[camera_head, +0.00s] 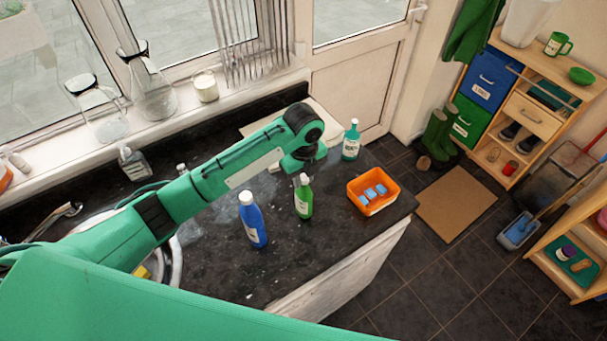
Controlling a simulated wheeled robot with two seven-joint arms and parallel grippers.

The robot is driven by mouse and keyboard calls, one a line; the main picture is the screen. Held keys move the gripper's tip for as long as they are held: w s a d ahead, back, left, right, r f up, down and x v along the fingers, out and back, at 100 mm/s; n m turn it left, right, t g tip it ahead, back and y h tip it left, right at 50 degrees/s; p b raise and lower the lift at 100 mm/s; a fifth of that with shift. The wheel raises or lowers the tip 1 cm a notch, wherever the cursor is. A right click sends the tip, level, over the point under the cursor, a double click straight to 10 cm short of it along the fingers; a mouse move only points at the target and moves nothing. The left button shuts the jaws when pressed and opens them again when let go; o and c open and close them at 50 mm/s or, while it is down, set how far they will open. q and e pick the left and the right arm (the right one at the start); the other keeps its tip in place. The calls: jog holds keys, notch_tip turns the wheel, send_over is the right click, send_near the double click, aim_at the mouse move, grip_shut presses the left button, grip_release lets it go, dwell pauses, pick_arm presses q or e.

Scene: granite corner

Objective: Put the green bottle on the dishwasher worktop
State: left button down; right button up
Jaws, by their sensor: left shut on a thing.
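The green bottle (303,200) has a white label and a pale cap and is upright over the dark worktop (290,255). My left arm reaches in from the left, and its gripper (302,178) points down, shut on the top of the green bottle. The fingertips are small and partly hidden by the wrist. I cannot tell whether the bottle's base touches the worktop. A white panel (345,275) shows below the worktop's front edge. My right gripper is not in view.
A blue bottle (253,220) stands close to the left of the green one. An orange tub (373,191) with blue pieces is to the right, and a teal bottle (351,140) stands behind it. Bare worktop lies between the blue bottle and the front edge.

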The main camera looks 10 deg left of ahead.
pick_arm(q)
jog(key=shift+f, duration=0.3)
jog(key=c, duration=1.2)
grip_release()
jog(key=shift+f, duration=0.15)
jog(key=shift+o, duration=0.2)
jog(key=shift+r, duration=0.2)
jog(key=shift+w+r+b, duration=0.1)
jog(key=shift+r+b, duration=0.2)
jog(key=shift+b, duration=0.1)
notch_tip(320, 180, up, 5)
jog(key=b, duration=0.2)
jog(key=shift+r+b, duration=0.1)
jog(key=shift+b, duration=0.3)
notch_tip(320, 180, up, 4)
jog(key=shift+r, duration=0.15)
jog(key=shift+r+b, duration=0.3)
jog(key=shift+r, duration=0.6)
